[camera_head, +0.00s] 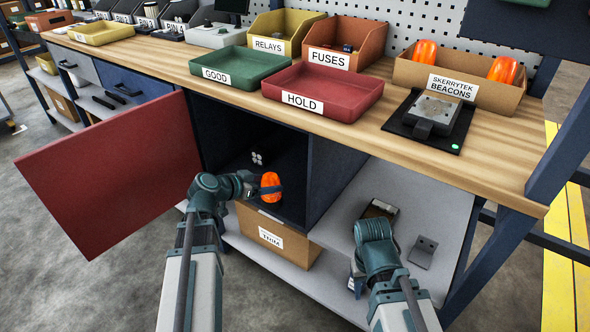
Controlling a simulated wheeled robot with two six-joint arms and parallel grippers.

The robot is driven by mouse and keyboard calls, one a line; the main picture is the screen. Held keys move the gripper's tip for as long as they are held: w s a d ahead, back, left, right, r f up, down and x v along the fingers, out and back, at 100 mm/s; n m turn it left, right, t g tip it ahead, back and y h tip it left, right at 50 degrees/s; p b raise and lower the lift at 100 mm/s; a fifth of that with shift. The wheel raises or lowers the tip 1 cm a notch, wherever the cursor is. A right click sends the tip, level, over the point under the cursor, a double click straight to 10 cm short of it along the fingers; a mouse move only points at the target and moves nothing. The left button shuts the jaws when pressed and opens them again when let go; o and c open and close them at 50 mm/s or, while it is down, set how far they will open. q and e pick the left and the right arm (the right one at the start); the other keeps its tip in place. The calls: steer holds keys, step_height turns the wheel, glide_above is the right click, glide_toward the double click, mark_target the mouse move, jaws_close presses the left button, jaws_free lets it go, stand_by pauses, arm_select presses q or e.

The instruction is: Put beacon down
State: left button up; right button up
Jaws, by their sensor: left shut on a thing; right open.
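My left gripper (262,185) is shut on an orange beacon (270,185) and holds it at the open front of the dark cabinet compartment (290,150) under the bench. I cannot tell whether the beacon touches the compartment floor. Two more orange beacons, one at the left (425,51) and one at the right (503,69), are in the cardboard box labelled Skerrytek Beacons (480,88) on the bench. My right arm reaches over the lower right shelf, but its fingers are hidden behind its own wrist.
The red cabinet door (105,170) stands wide open to the left. A red HOLD tray (325,93) and a green GOOD tray (240,68) sit above on the bench. A grey-topped device (436,110) is beside the beacon box. A TRIM box (280,243) stands below the compartment.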

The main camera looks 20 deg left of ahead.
arm_select(q)
steer(key=w+d+f+b, duration=0.1)
steer(key=w, duration=0.4)
steer(key=w+d+f+b, duration=0.1)
steer(key=w+f+b, duration=0.1)
steer(key=w, duration=0.3)
steer(key=w+d+f+b, duration=0.1)
steer(key=w+f+b, duration=0.1)
steer(key=w, duration=0.3)
steer(key=shift+w+d+f, duration=0.1)
steer(key=shift+w+d, duration=0.15)
steer(key=shift+w, duration=0.05)
steer(key=o, duration=1.5)
steer(key=shift+o, duration=0.2)
steer(key=p+v, duration=0.5)
steer(key=v, duration=0.7)
steer(key=shift+p, duration=0.4)
steer(key=shift+s, duration=0.15)
